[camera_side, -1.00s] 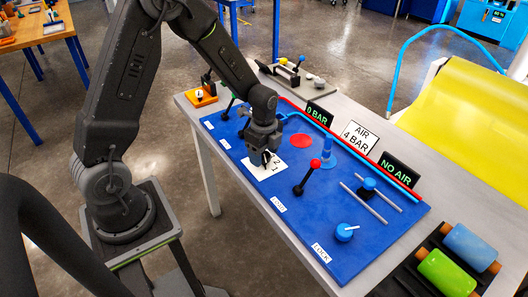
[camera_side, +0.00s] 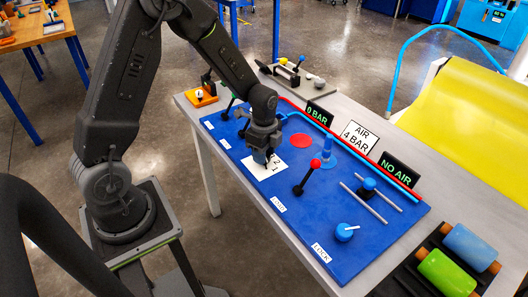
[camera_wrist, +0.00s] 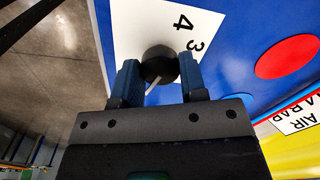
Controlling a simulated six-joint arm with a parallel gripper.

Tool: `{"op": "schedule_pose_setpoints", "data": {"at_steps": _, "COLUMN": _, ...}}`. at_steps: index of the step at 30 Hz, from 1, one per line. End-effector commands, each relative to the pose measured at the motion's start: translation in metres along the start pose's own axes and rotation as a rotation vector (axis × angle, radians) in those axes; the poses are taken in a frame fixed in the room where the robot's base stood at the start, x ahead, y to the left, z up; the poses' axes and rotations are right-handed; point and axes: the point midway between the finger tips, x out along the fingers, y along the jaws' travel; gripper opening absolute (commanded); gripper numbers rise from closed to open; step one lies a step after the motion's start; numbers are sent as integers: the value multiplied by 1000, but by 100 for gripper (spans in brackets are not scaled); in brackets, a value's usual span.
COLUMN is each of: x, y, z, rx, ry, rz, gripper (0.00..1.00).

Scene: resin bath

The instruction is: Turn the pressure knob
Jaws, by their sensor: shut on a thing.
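The pressure knob (camera_wrist: 159,62) is a dark round knob with a pale pointer line, on a white dial plate (camera_wrist: 125,35) with printed numbers; 4 and 3 show in the wrist view. My gripper (camera_wrist: 159,70) is shut on the knob, one finger on each side. In the side view my gripper (camera_side: 264,156) reaches down onto the dial plate (camera_side: 263,172) and hides the knob. A green-lettered display (camera_side: 316,115) reads 0 BAR. A white sign (camera_side: 360,136) reads AIR 4 BAR.
A red-topped lever (camera_side: 309,176) stands right of the dial. A NO AIR display (camera_side: 399,170) stands at the back.

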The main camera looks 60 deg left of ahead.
Motion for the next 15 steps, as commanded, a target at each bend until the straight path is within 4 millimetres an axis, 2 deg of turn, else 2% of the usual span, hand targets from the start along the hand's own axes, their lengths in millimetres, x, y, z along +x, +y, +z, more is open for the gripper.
{"op": "schedule_pose_setpoints", "data": {"at_steps": 15, "x": -1, "y": 0, "z": 0, "rx": -457, "ry": 0, "rz": 0, "gripper": 15}}
